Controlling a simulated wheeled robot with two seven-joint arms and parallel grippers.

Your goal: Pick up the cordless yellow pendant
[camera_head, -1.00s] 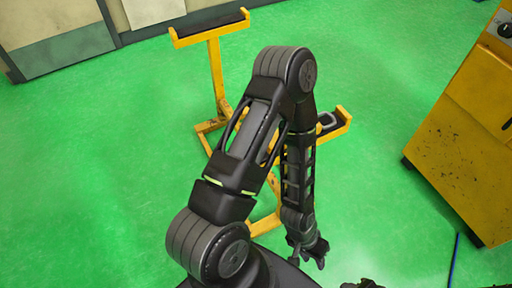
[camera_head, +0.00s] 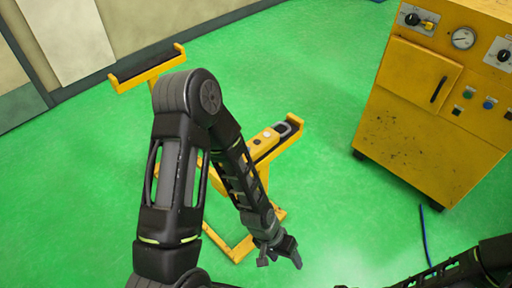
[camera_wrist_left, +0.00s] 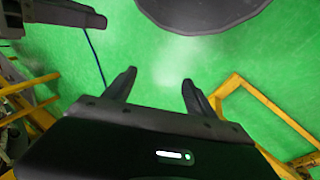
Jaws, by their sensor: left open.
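The yellow pendant (camera_head: 265,137), a small box with dark and light round buttons, lies on the top of a yellow stand (camera_head: 288,148) in the head view. A grey loop (camera_head: 293,122) shows at its far end. My left gripper (camera_head: 281,258) is open and empty, low in front of the stand and well apart from the pendant. In the left wrist view its two fingers (camera_wrist_left: 159,77) are spread over green floor, with nothing between them. The pendant cannot be made out in that view. My right forearm shows at the bottom right of the head view; its gripper is out of sight.
A yellow cabinet (camera_head: 430,110) with a gauge and knobs stands at the right. A blue cable (camera_head: 424,235) lies on the floor near it. A second yellow support (camera_head: 148,68) stands at the back left. Green floor between stand and cabinet is clear.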

